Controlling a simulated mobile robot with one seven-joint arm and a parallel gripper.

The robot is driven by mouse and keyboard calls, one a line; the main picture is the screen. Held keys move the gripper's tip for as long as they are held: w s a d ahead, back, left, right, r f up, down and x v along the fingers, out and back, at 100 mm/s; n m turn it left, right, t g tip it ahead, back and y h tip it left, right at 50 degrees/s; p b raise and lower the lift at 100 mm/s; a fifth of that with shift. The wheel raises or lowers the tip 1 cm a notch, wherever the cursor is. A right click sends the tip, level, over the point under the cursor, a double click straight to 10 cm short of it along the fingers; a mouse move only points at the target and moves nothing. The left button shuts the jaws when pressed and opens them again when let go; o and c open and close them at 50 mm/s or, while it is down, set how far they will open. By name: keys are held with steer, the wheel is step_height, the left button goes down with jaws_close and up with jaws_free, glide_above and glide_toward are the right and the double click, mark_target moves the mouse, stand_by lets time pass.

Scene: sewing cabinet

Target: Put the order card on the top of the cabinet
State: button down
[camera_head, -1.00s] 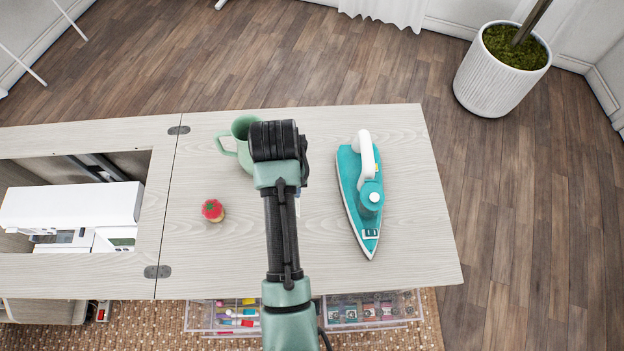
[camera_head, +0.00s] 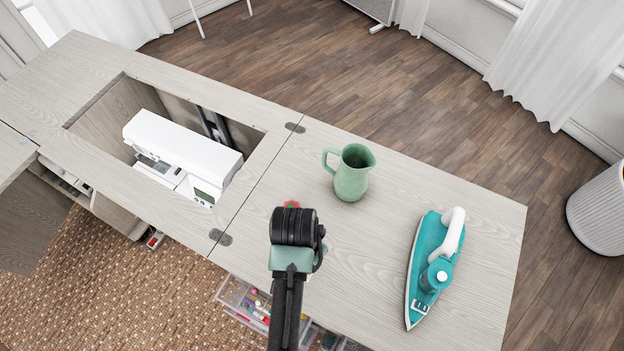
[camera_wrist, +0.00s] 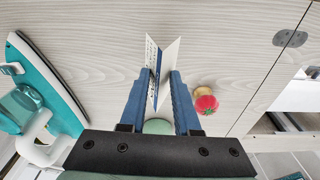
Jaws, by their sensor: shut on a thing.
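My gripper (camera_wrist: 160,95) is shut on the order card (camera_wrist: 168,62), a folded white card with blue print, seen in the wrist view between the two blue fingers. The card stands on edge in the grip, over the pale wood cabinet top (camera_head: 400,195). I cannot tell whether its lower edge touches the wood. In the head view my wrist and arm hide the card and the fingers.
A green pitcher (camera_head: 352,172) and a teal iron (camera_head: 432,265) stand on the top. A red pincushion (camera_wrist: 205,101) sits close beside my fingers. A white sewing machine (camera_head: 180,155) sits in the cabinet's opening. Bare wood lies between pitcher and iron.

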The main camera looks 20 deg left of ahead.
step_height(320, 180, down, 6)
steer(key=shift+r, duration=0.2)
steer(key=c, duration=0.6)
jaws_free()
steer(key=shift+r, duration=0.1)
